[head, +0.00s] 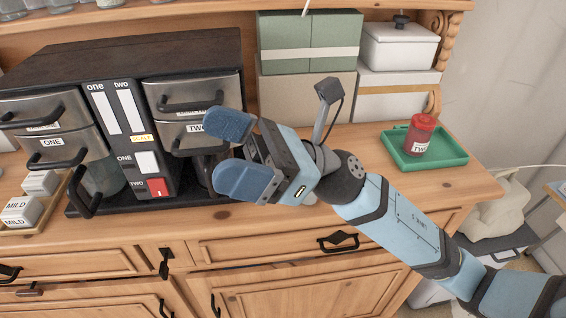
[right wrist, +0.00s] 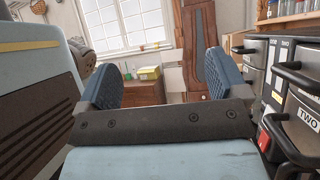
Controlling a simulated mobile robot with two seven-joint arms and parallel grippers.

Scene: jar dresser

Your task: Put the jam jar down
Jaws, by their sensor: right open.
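The jam jar (head: 419,135) is red with a red lid and a white label. It stands upright in a green tray (head: 461,157) at the right end of the dresser top. My right gripper (head: 234,153) is open and empty, in front of the coffee machine and well to the left of the jar. Its two blue fingers also show spread apart in the right wrist view (right wrist: 163,90), with nothing between them. My left gripper is not in view.
The black and steel machine (head: 130,160) with protruding black handles stands close to my right gripper. Green and white boxes (head: 310,45) and a white lidded box (head: 398,48) are stacked behind. A holder of small MILD boxes (head: 22,208) is at left. Dresser top is bare before the tray.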

